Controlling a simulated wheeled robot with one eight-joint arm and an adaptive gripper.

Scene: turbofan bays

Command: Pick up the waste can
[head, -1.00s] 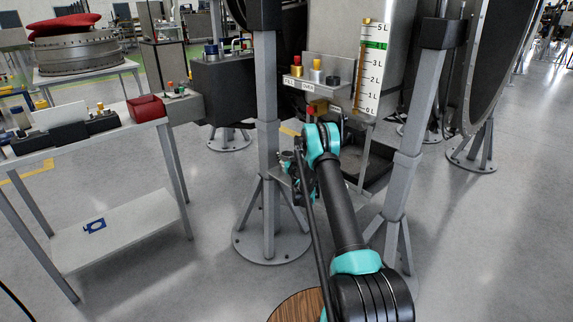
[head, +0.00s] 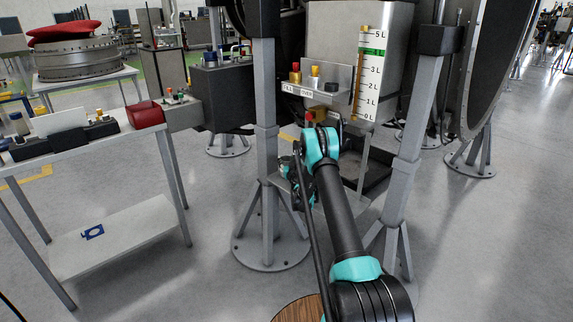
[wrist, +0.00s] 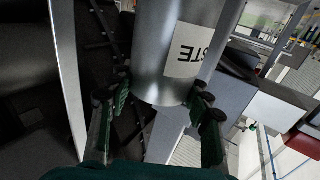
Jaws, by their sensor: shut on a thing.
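The waste can (wrist: 160,45) is a grey metal cylinder. Its white label, showing the letters "STE", appears upside down in the wrist view. My gripper (wrist: 158,102) has a finger on each side of the can's lower end in that picture and is shut on it. The can's other end runs out of the top of the picture. In the head view my arm reaches forward between two grey stand legs, and its forearm and wrist largely hide the gripper. I cannot make out the can there.
A grey stand leg (head: 267,190) rises close left of my arm, another (head: 405,165) to its right. A shelf (head: 318,80) labelled "FILL" and "OVER" with capped fittings sits beyond, beside a litre gauge (head: 367,75). A workbench (head: 85,150) stands left. The right floor is open.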

